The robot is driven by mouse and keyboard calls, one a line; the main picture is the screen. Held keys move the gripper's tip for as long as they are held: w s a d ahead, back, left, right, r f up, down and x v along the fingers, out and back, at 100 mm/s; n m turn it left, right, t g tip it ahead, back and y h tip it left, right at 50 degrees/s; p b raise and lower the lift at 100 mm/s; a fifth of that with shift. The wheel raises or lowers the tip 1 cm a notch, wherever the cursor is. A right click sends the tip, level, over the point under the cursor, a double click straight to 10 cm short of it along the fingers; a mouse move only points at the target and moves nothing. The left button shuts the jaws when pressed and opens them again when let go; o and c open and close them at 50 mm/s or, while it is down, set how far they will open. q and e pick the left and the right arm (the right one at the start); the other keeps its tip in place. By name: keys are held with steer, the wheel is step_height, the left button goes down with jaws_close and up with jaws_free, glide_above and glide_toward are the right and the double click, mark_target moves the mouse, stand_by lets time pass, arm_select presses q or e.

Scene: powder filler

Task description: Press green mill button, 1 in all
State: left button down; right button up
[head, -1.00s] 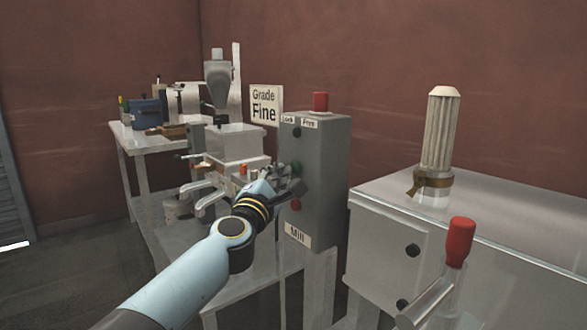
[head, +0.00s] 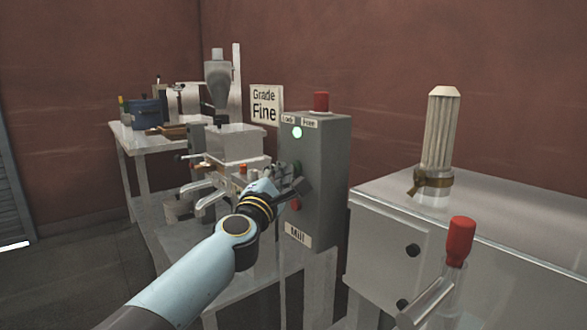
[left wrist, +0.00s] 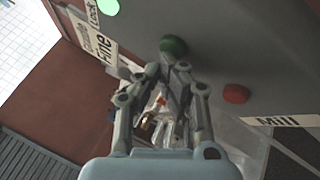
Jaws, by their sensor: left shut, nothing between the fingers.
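The grey mill box (head: 325,185) with the "Mill" label stands in the middle of the head view. Its green button (left wrist: 173,46) shows in the left wrist view just past my fingertips; in the head view it shows as a sliver (head: 297,165) beside the fingers. My left gripper (head: 292,178) is shut and empty, its tips at the green button; they look to be touching it. A red button (left wrist: 236,94) sits lower on the same face. A round lamp (head: 297,132) near the top glows pale green; it also shows in the left wrist view (left wrist: 109,6). My right gripper is out of view.
White machinery (head: 238,145) stands close left of my gripper. A metal cabinet (head: 385,250) with a ribbed column (head: 440,135) is at the right.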

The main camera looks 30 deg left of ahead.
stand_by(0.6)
arm_select(q)
steer(key=shift+s+a, duration=0.3)
steer(key=shift+s, duration=0.45)
steer(key=shift+s+a+p, duration=0.25)
steer(key=shift+s+a, duration=0.05)
steer(key=shift+s, duration=0.5)
steer(key=shift+s+a+p, duration=0.25)
steer(key=shift+s+a, duration=0.1)
steer(key=shift+s, duration=0.4)
steer(key=shift+s+a+p, duration=0.25)
steer(key=shift+s+a, duration=0.05)
steer(key=shift+s, duration=0.5)
